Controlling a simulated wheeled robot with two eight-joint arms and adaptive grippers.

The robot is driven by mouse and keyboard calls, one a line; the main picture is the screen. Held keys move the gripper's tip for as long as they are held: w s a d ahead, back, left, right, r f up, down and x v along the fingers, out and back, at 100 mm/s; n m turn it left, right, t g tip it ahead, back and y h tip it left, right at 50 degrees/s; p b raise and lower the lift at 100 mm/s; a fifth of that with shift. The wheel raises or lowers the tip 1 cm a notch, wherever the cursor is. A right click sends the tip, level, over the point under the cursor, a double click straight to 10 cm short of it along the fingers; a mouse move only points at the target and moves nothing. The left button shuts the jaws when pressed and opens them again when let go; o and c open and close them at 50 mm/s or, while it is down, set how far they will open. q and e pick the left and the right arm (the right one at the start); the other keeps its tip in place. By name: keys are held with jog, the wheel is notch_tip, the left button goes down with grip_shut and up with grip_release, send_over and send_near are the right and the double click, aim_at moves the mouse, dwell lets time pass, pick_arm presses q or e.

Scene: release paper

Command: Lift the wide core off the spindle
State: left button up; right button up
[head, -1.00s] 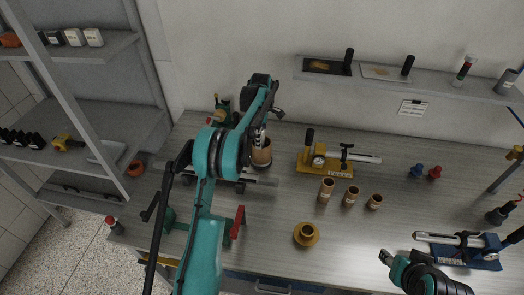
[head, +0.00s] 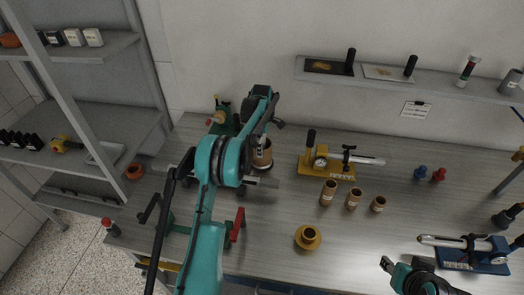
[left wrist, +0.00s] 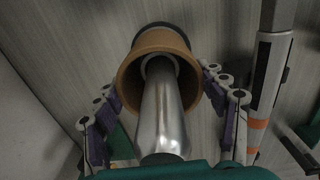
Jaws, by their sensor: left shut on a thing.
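The wide core (left wrist: 155,62) is a brown-orange tube, seen from its open end in the left wrist view. A shiny metal spindle (left wrist: 163,115) runs into its opening, so the core is around it. My left gripper (left wrist: 160,88) has a finger at each side of the core and is shut on it. In the head view the core (head: 263,156) shows below my left wrist, partly hidden by the arm. Whether it has risen cannot be told. My right gripper (head: 388,264) is at the bottom right, away from the core; its jaw opening is unclear.
A yellow clamp stand (head: 326,168) stands right of the core. Several small brown tubes (head: 353,199) stand before it, with a yellow flanged piece (head: 308,237) nearer the front. A blue stand (head: 468,254) is at the right.

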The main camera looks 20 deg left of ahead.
pick_arm(q)
jog(key=shift+r, duration=0.15)
notch_tip(320, 180, up, 7)
jog(key=p, duration=0.4)
dwell(0.7)
jog(key=shift+s, duration=0.1)
jog(key=shift+r+p, duration=2.2)
jog(key=shift+r, duration=1.15)
jog(key=shift+r, duration=0.1)
notch_tip(320, 180, up, 5)
jog(key=p, duration=0.3)
jog(key=shift+r+p, duration=0.15)
jog(key=shift+p, duration=0.15)
jog(key=shift+s, duration=0.1)
